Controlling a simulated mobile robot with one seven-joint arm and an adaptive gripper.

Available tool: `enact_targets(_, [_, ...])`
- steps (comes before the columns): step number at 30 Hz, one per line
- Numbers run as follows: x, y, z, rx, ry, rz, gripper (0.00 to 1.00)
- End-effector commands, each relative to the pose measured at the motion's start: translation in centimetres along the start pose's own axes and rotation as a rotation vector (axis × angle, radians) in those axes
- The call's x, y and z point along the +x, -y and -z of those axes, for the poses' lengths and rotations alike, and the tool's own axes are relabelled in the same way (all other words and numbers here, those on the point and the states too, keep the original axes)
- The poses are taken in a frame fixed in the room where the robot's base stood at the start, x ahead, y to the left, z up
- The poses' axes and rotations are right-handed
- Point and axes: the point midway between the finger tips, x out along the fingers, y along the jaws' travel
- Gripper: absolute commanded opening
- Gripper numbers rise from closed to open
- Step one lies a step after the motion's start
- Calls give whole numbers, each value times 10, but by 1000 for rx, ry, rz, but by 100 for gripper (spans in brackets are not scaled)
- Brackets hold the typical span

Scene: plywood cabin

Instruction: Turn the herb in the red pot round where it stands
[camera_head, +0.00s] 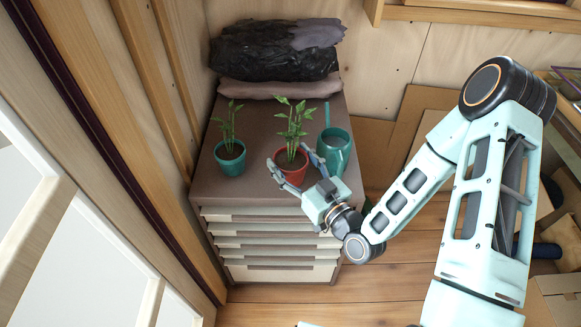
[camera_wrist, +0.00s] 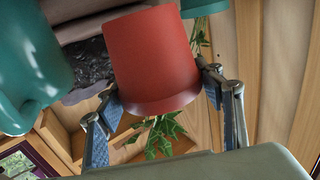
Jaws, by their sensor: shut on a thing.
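The red pot (camera_head: 290,163) holds a leafy green herb (camera_head: 294,122) and is upright on the brown top of a drawer cabinet (camera_head: 255,190). My gripper (camera_head: 292,168) reaches in from the front right, with one finger on each side of the pot. In the wrist view, which looks upside down, the red pot (camera_wrist: 155,55) fills the space between the fingers of my gripper (camera_wrist: 158,95), which is shut on it. Some herb leaves (camera_wrist: 160,135) show below the pot's rim there. The pot's far side is hidden.
A teal pot (camera_head: 230,160) with another herb stands left of the red pot. A teal watering can (camera_head: 335,148) stands close on its right, near my finger. A black bag (camera_head: 270,50) on a pinkish sack (camera_head: 270,90) lies behind. The cabinet top's front left is clear.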

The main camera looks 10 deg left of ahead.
Motion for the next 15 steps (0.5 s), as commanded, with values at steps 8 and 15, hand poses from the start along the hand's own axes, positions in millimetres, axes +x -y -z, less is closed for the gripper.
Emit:
enact_targets(8, [43, -18, -37, -6, -10, -144, 27])
enact_targets(15, [71, -23, -36, -5, -13, -278, 27])
